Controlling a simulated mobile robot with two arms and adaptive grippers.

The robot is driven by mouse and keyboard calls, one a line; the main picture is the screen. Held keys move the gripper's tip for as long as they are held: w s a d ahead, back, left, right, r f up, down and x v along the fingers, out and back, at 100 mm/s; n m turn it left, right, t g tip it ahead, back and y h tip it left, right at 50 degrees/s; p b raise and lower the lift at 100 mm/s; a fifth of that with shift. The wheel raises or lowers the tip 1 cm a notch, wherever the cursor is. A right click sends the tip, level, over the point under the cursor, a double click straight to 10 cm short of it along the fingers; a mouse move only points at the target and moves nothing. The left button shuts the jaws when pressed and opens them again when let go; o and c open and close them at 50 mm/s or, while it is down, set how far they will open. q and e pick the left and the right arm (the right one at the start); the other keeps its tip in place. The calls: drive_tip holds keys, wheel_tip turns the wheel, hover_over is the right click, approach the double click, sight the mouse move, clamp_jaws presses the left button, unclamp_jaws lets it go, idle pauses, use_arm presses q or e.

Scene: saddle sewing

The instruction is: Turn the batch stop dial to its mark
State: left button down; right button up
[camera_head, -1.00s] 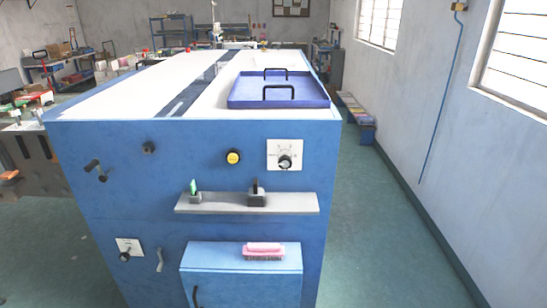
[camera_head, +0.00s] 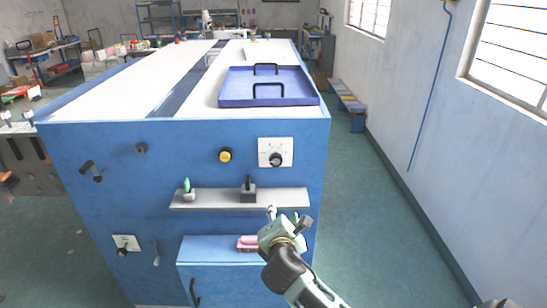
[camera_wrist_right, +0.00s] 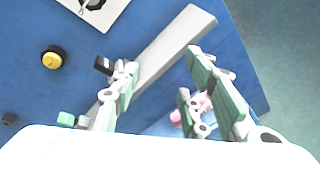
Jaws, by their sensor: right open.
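A black dial (camera_head: 275,159) sits on a white marked plate at the upper right of the blue cabinet's front. Part of it shows at the top edge of the right wrist view (camera_wrist_right: 95,3). A second dial (camera_head: 122,251) on a white plate is low on the left of the front. The labels are too small to read, so I cannot tell which is the batch stop dial. My right gripper (camera_head: 288,217) is open and empty, below the upper dial and in front of the grey shelf's right end. My left gripper is out of view.
A yellow button (camera_head: 225,155) is left of the upper dial. The grey shelf (camera_head: 220,200) juts out below, bearing a green-topped item (camera_head: 188,188) and a black-handled block (camera_head: 248,192). A pink brush (camera_head: 246,243) lies lower, partly hidden. A blue tray (camera_head: 235,101) is on top.

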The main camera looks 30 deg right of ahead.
sight(274, 161)
drive_tip(key=w+d+r+n+t, duration=0.1)
drive_tip(key=w+r+n, duration=0.1)
drive_tip(key=r, duration=0.1)
drive_tip(key=w+d+r+n+t+h, duration=0.1)
drive_tip(key=w+r+n, duration=0.2)
drive_tip(key=w+d+r+n+t, duration=0.1)
drive_tip(key=w+r+n, duration=0.1)
drive_tip(key=w+r, duration=0.1)
drive_tip(key=shift+d+r+n+h, duration=0.15)
drive_tip(key=shift+r+n+h, duration=0.15)
drive_tip(key=shift+r, duration=0.05)
drive_tip(key=shift+p+x, duration=0.7)
drive_tip(key=shift+x, duration=3)
drive_tip(key=shift+c, duration=0.2)
clamp_jaws()
